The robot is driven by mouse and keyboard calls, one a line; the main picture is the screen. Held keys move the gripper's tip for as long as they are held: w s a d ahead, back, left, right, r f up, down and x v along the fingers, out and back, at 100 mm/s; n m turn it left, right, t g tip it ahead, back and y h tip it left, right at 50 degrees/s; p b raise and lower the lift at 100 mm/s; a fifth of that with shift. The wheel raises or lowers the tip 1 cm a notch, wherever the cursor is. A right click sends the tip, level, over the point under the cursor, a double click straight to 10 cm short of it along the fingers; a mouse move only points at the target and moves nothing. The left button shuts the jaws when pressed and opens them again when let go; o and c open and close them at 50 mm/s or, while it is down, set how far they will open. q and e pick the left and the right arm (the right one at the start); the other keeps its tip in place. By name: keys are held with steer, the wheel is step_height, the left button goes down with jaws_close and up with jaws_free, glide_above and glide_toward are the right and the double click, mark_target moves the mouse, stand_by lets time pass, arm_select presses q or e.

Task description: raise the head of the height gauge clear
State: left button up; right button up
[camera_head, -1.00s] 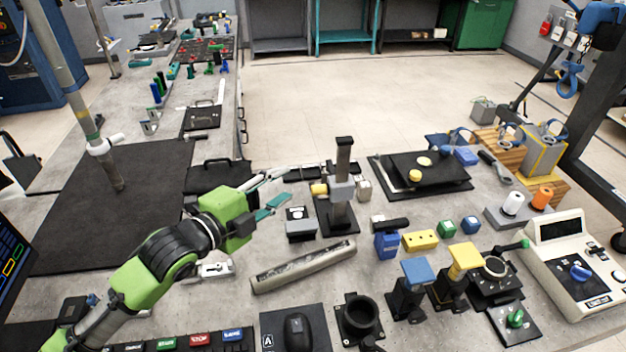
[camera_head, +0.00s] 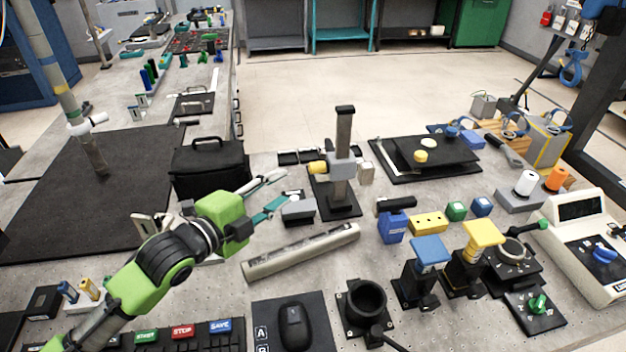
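The height gauge is a dark upright column (camera_head: 344,128) on a black base (camera_head: 322,207). Its grey head (camera_head: 342,166) sits around mid-height on the column, with a yellow knob (camera_head: 317,168) on its left and a pale block (camera_head: 366,173) on its right. My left gripper (camera_head: 284,186) is left of the gauge, its grey and teal fingers spread and pointing right toward it. The gripper is apart from the head and holds nothing. My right gripper is not in view.
A grey block (camera_head: 298,211) lies between my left gripper and the gauge base. A long grey bar (camera_head: 300,252) lies in front. A black bag (camera_head: 207,168) stands behind the gripper. A blue device (camera_head: 391,226) and yellow block (camera_head: 429,222) stand to the right.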

mark_target(310, 170)
arm_select(q)
steer(key=p+x, duration=0.1)
steer(key=x, duration=1.3)
steer(key=shift+f, duration=0.15)
jaws_close()
